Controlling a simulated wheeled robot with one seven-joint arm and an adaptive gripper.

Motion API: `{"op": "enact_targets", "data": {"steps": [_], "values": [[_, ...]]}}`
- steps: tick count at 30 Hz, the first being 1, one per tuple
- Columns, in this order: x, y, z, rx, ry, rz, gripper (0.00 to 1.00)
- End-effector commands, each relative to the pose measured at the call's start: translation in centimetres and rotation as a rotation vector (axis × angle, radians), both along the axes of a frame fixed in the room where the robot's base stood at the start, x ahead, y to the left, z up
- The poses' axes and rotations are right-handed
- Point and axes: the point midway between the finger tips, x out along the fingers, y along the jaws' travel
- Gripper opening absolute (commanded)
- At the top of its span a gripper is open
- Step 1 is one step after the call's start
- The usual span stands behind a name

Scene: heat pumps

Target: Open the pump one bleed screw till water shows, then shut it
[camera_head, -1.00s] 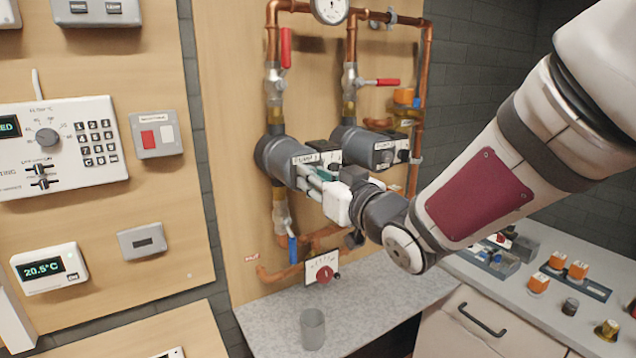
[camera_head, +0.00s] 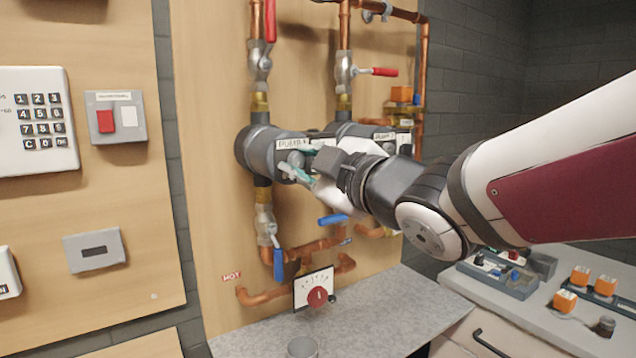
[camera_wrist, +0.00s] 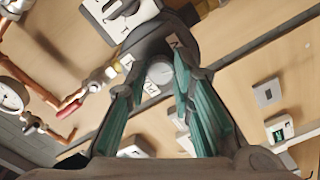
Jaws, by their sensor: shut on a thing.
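Pump one (camera_head: 256,150) is a grey cylinder on the left copper pipe, with a "PUMP 1" label on its front. Its bleed screw (camera_head: 296,158) is a round silver knob on the front face. The screw also shows in the wrist view (camera_wrist: 160,73), between the two teal fingers. My gripper (camera_head: 294,170) is at the pump's front, shut on the screw; in the wrist view its fingertips (camera_wrist: 159,70) lie on either side of it. The fingers partly cover the pump face. I see no water at the screw.
Pump two (camera_head: 350,132) stands close on the right, behind my gripper. A grey cup (camera_head: 302,347) stands on the counter (camera_head: 380,310). A red-handled valve (camera_head: 378,72) is above.

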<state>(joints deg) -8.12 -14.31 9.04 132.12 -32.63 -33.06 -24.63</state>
Motion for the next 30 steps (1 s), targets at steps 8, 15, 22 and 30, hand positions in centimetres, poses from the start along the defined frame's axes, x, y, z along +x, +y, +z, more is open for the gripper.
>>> {"op": "enact_targets", "data": {"steps": [8,15,22,30], "values": [[0.1,0.06,-0.39,-0.218,-0.148,0.001,0.0],[0.07,0.07,-0.36,-0.388,-0.262,0.001,0.0],[0.03,0.08,-0.27,-0.509,-0.342,0.001,0.0],[0.03,0.07,-0.27,-0.586,-0.392,0.002,0.0]]}}
